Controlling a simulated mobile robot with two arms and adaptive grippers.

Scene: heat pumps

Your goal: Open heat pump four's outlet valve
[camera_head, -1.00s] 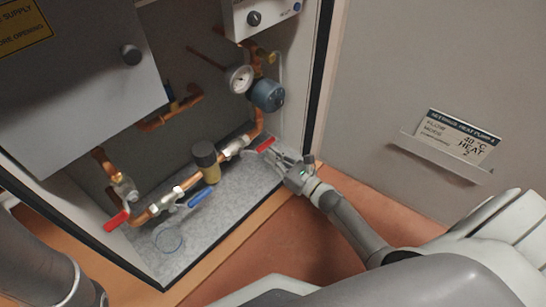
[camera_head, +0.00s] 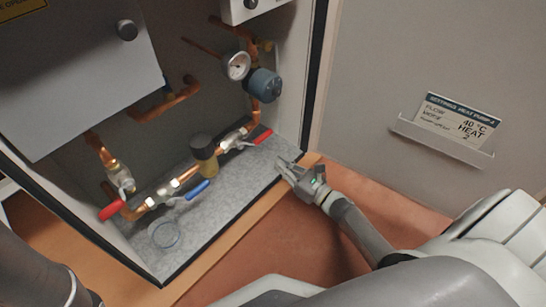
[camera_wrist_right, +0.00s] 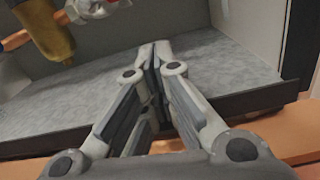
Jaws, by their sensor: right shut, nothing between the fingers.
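The open cabinet holds copper pipework with two red-handled valves. The right red lever (camera_head: 261,137) points right from its silver valve body (camera_head: 234,139). The left red lever (camera_head: 112,210) points down-left below its valve (camera_head: 122,178). I cannot read which one is the outlet valve. My right gripper (camera_head: 282,163) is shut and empty, just below and right of the right red lever, apart from it, over the cabinet floor's front edge. In the right wrist view its fingertips (camera_wrist_right: 154,48) meet, with no red lever visible. My left gripper is out of view.
A blue lever (camera_head: 197,189), brass-and-black fitting (camera_head: 205,158), gauge (camera_head: 236,66) and blue-grey pump (camera_head: 264,85) crowd the pipes. The grey cabinet floor (camera_head: 225,196) is mostly clear at its front. A card reading heat pump 4 (camera_head: 457,122) is on the right panel.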

